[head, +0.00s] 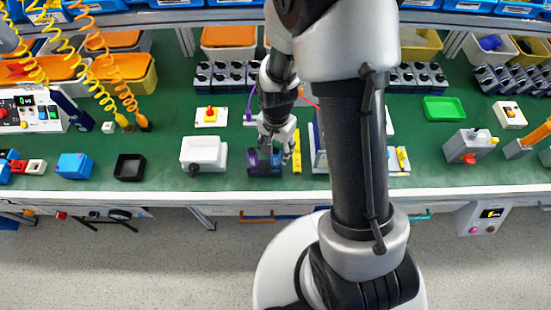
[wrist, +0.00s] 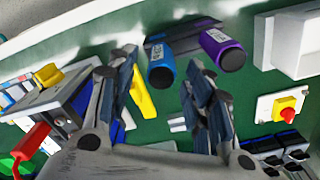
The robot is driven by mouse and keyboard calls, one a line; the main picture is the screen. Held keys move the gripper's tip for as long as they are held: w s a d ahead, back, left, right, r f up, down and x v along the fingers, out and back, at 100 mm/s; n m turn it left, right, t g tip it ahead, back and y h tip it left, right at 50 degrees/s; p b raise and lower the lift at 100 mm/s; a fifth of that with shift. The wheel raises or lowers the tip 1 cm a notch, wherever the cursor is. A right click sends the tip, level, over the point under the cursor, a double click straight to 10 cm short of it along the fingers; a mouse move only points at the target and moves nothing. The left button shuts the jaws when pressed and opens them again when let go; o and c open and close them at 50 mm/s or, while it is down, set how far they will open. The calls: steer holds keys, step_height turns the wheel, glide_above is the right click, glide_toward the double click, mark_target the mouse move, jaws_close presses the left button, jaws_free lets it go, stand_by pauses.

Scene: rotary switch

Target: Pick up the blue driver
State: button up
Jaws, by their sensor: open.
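The blue driver (wrist: 161,72) stands in a dark holder (wrist: 165,29), beside a purple driver (wrist: 222,50). In the head view the blue driver (head: 275,160) is at the bench's front, right of the purple one (head: 252,158). My gripper (wrist: 160,78) is open, with one finger on each side of the blue driver in the wrist view. No contact shows, and I cannot tell the exact gap. In the head view my gripper (head: 280,150) is just above and behind the drivers, and my arm hides part of the bench.
A white box (head: 203,153) stands left of the holder. A yellow piece (head: 297,152) lies close on the right, with a partly hidden device (head: 318,148) beyond it. A red button box (head: 210,116) is behind. Green bench top is clear between the white box and black tray (head: 129,166).

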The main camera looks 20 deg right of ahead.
step_height(320, 180, down, 2)
steer(key=shift+f, duration=0.2)
steer(key=shift+r, duration=0.1)
steer(key=shift+c, duration=0.3)
jaws_close()
